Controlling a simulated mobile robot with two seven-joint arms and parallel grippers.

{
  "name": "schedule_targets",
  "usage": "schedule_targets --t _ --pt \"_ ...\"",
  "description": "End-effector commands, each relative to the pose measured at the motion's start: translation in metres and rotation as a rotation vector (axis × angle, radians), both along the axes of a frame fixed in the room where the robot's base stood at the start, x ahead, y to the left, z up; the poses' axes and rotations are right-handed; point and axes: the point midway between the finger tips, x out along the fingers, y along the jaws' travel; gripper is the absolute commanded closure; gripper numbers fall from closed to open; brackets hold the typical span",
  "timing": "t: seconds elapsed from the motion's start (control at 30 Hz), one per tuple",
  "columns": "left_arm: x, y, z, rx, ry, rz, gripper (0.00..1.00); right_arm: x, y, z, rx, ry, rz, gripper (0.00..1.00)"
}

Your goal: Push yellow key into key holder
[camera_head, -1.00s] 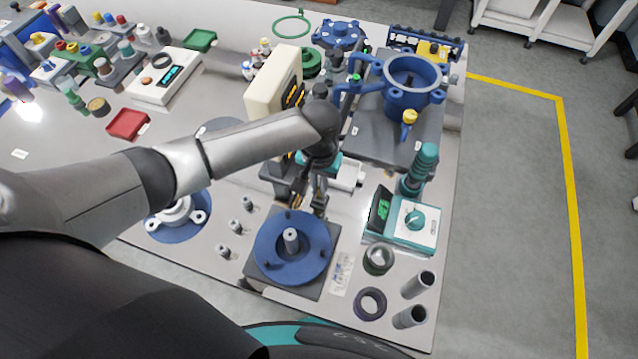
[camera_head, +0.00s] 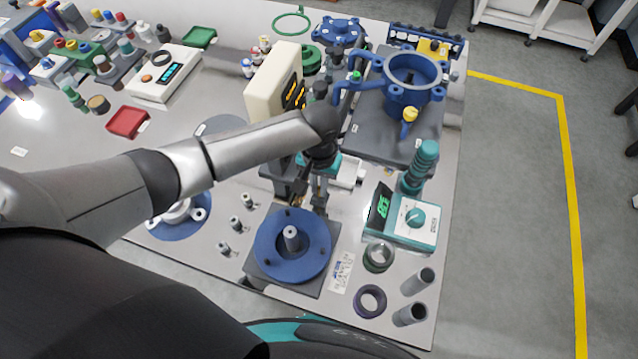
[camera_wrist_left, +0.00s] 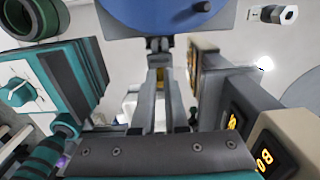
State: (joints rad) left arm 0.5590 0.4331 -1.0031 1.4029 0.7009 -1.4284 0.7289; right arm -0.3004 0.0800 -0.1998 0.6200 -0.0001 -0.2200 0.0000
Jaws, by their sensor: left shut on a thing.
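My left gripper (camera_head: 308,198) points down between the beige instrument and the teal device, behind the blue disc. In the left wrist view my left gripper (camera_wrist_left: 162,98) has its two grey fingers close together. A small yellow piece, which I take for the yellow key (camera_wrist_left: 162,75), shows between them; most of it is hidden by the fingers. The arm hides the table behind the gripper. I cannot tell for sure which part is the key holder. My right gripper is not in view.
The blue disc (camera_head: 270,248) with a central post stands just in front of the gripper. The beige instrument (camera_head: 268,85) is behind left, the teal device (camera_head: 400,222) right. A blue vessel (camera_head: 385,95) with a yellow knob (camera_head: 410,115) stands behind right. Several metal posts and rings lie around.

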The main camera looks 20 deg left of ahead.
Motion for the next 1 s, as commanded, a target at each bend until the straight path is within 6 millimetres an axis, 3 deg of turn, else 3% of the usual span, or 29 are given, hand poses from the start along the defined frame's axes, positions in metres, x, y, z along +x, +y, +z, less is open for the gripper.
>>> schedule_targets --t 0.67,0.7,1.0 --pt "-0.0007 -0.0002 -0.0087 0.000 0.002 -0.001 1.00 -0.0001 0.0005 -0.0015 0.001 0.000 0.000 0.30" --pt "-0.0006 -0.0002 -0.0085 0.000 0.002 -0.001 0.88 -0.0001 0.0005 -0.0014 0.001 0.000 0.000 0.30" --pt "-0.0003 0.0000 -0.0082 0.000 0.001 0.000 0.54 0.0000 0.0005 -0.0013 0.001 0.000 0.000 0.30"
